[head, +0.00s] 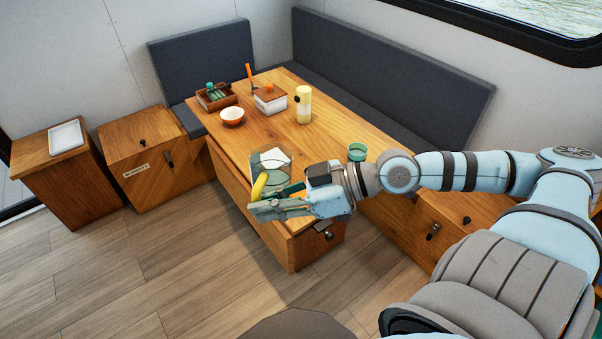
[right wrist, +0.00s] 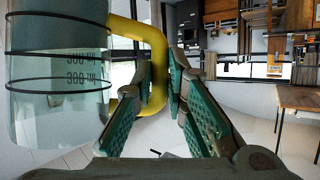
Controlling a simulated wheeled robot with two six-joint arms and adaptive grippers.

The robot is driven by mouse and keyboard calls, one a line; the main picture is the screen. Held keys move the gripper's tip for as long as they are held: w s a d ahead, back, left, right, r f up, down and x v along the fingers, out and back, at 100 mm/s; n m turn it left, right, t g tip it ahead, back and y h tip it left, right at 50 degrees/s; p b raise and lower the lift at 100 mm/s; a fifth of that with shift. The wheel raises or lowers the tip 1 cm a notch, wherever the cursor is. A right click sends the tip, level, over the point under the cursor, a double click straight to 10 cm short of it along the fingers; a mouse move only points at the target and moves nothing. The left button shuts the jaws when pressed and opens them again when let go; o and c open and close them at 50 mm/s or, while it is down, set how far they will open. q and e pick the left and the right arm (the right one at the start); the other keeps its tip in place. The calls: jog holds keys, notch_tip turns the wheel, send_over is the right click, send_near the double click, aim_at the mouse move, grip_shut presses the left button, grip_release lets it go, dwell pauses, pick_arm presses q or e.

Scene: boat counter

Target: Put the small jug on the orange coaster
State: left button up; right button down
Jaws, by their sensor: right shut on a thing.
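The small jug (head: 272,160) is clear, with a yellow handle (head: 259,187), near the close end of the wooden table in the head view. In the right wrist view the jug (right wrist: 55,85) fills the left side, with dark rings and volume marks. My right gripper (head: 265,202) is shut on the yellow handle (right wrist: 150,40), its green-padded fingers on either side of it. Whether the jug's base touches the table cannot be told. I cannot pick out the orange coaster in either view; my right arm covers part of the table. My left gripper is not in view.
The middle of the table is clear. Dark benches (head: 400,85) border its far sides.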

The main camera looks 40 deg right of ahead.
aim_at(278, 179)
jog(key=shift+m+t+h, duration=0.8)
jog(key=w+d, duration=0.2)
jog(key=w+d+p, duration=0.1)
jog(key=w, duration=0.1)
jog(key=shift+d+r, duration=0.3)
jog(key=shift+d, duration=0.1)
jog(key=w+d+f+m+t+h+p, duration=0.2)
jog(key=w+d+f+m+h, duration=0.15)
jog(key=w+d, duration=0.3)
jog(key=w+d+f+m+t+h+p, duration=0.1)
jog(key=w+d+f+m+h+p, duration=0.1)
jog(key=w+d+h, duration=0.4)
jog(key=shift+m+y, duration=0.25)
jog(key=shift+y, duration=0.5)
jog(key=f+b, duration=0.2)
jog(key=f, duration=0.4)
jog(key=f+b, duration=0.3)
jog(key=f, duration=0.4)
jog(key=w+f+b, duration=0.1)
jog(key=f+b, duration=0.2)
jog(key=f, duration=0.4)
jog(key=shift+a+f, duration=0.25)
jog(key=shift+r, duration=0.1)
